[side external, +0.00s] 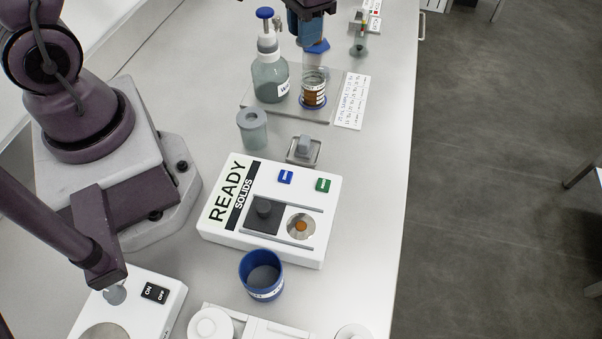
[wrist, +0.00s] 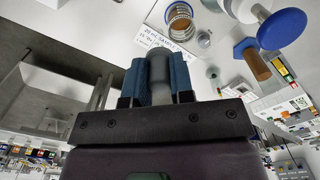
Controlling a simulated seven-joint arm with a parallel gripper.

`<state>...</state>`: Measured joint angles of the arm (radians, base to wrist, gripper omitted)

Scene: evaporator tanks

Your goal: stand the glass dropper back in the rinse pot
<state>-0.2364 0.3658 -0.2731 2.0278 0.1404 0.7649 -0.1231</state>
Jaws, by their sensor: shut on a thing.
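My gripper (side external: 313,12) is at the top edge of the side external view, mostly cut off. In the wrist view, its blue fingers (wrist: 158,82) are shut on a grey, round-topped piece, which looks like the bulb of the glass dropper (wrist: 158,66). The dropper's glass stem cannot be made out. A grey-green pot with a hole in its top (side external: 252,129), likely the rinse pot, stands on the bench, nearer the camera than the gripper and to its left. A clear cylinder with brown contents (side external: 314,88) stands below the gripper in the side view.
A wash bottle with a blue top (side external: 270,78) stands left of the cylinder, with a written card (side external: 351,100) to the right. A white READY unit (side external: 270,210) and a blue cup (side external: 261,275) are nearer. The bench's right strip is clear.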

